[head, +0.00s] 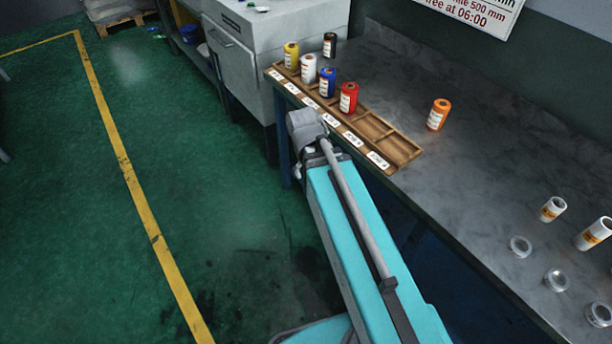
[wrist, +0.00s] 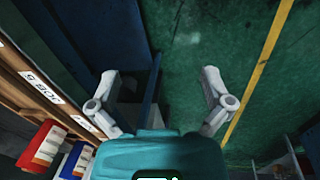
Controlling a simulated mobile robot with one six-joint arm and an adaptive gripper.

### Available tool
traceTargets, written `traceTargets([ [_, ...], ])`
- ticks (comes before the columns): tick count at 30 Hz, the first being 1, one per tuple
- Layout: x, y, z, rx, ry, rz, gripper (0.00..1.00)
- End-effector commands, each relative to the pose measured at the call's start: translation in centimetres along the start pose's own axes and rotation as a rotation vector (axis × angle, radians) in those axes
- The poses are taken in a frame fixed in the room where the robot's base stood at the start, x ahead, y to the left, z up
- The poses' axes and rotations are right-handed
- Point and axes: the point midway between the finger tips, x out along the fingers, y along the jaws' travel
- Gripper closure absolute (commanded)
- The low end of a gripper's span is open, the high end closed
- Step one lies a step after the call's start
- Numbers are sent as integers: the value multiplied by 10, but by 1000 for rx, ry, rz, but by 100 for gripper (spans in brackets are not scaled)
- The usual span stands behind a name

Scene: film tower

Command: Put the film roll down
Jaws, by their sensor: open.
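Yellow (head: 291,56), white (head: 308,69), blue (head: 327,83) and red (head: 348,98) film rolls stand upright in a wooden rack (head: 404,147) along the bench's front edge. The compartments to the right of the red roll are empty. An orange roll (head: 438,115) and a black roll (head: 330,45) stand on the bench behind the rack. My gripper (wrist: 160,76) is open and empty in the wrist view, over the floor beside the bench. The red roll (wrist: 42,145) and blue roll (wrist: 75,160) show at its lower left, apart from it. The head view does not show its fingers.
The grey bench (head: 478,160) carries small white-and-orange rolls (head: 552,209) and clear rings (head: 520,246) at the right. A grey cabinet (head: 236,67) stands left of the bench. Green floor (head: 190,180) with a yellow line (head: 130,170) is clear at the left.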

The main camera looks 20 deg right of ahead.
Motion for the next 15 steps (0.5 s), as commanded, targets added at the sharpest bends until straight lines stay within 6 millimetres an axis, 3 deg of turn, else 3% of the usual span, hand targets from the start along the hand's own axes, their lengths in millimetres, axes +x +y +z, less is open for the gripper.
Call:
traceTargets([
  [6, -2, -24, 16, 188, -32, -119, 0],
  [15, -2, -27, 19, 226, -42, -142, 0],
])
